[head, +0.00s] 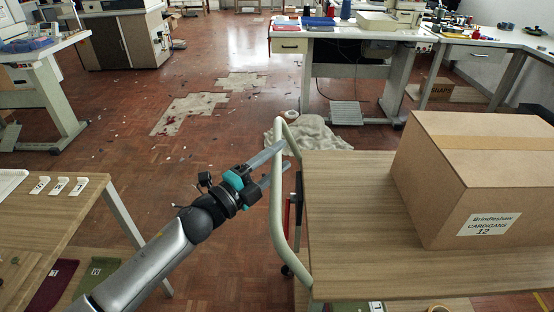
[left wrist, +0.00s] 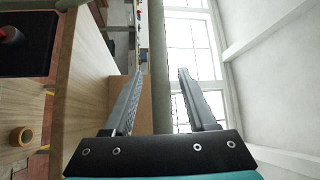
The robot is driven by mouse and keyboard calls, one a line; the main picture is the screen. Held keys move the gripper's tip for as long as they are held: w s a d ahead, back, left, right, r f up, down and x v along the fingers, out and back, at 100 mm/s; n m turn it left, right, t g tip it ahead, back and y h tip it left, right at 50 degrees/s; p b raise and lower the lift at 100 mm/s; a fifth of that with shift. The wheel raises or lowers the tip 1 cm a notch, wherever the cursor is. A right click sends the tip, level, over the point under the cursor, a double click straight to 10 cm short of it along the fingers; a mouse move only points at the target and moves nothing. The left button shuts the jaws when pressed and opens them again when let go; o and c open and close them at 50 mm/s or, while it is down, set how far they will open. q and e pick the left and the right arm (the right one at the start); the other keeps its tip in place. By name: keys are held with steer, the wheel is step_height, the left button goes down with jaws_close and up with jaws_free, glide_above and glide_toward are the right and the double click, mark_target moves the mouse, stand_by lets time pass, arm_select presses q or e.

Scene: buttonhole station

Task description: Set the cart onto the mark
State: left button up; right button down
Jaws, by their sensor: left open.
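The cart (head: 345,215) has a wood-look top and a pale tubular handle (head: 279,215) at its left end. A large cardboard box (head: 440,190) labelled "Brindleshaw CARDIGANS 12" sits on it. My left gripper (head: 279,157) is open at the handle. In the left wrist view the handle bar (left wrist: 160,75) runs between the two spread fingers (left wrist: 160,90); I cannot tell whether either finger touches it. A yellow strip (head: 541,301) shows on the floor at the bottom right; I cannot tell whether it belongs to the mark. My right gripper is out of view.
A crumpled pale cloth (head: 310,133) lies on the floor behind the cart. A white workbench (head: 350,33) stands farther back. Worn parquet floor (head: 205,165) is open between them, with pale bare patches.

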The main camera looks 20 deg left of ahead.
arm_select(q)
steer(key=shift+c, duration=0.2)
jaws_close()
stand_by(1.1)
